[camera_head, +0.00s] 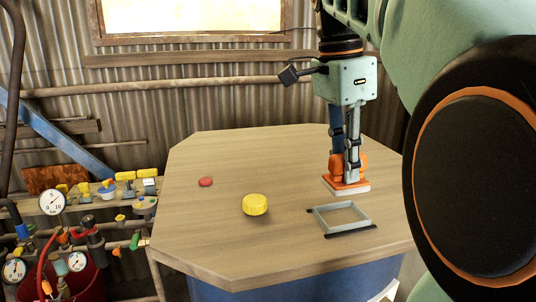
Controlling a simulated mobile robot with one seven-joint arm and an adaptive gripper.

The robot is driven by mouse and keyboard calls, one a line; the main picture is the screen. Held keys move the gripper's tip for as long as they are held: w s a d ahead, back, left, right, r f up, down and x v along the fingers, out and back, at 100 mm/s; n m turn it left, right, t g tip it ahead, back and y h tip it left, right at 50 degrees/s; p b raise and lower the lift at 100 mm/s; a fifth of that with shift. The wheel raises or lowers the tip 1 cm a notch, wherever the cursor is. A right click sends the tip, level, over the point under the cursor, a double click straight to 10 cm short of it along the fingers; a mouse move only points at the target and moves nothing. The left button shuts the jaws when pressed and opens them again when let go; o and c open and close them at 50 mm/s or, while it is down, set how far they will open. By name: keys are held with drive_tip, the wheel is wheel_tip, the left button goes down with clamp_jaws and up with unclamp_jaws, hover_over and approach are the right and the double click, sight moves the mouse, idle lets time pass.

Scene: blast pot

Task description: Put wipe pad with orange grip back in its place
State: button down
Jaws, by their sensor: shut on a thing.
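My gripper (345,160) points down over the right part of the wooden table. It is shut on the wipe pad (346,187), which has an orange grip on top and a pale flat base. The fingers partly hide the orange grip. The pad is just behind a grey rectangular frame (326,226) that lies on the table with dark strips at its edges. The frame is empty. I cannot tell whether the pad touches the table or hangs a little above it.
A yellow round lid or puck (255,205) and a small red piece (206,182) lie on the table (215,240) to the left. A cluster of gauges (52,201), valves and pipes stands left of the table. The table's middle is mostly clear.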

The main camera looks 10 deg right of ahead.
sight(343, 185)
drive_tip(key=shift+s, duration=0.15)
drive_tip(key=shift+f+b, duration=1.65)
drive_tip(key=shift+f, duration=0.55)
drive_tip(key=shift+f, duration=0.25)
drive_tip(key=shift+f, duration=0.45)
drive_tip(key=shift+f+b, duration=0.4)
drive_tip(key=shift+f, duration=0.1)
idle(0.4)
drive_tip(key=c, duration=1.7)
unclamp_jaws()
drive_tip(key=shift+o, duration=0.2)
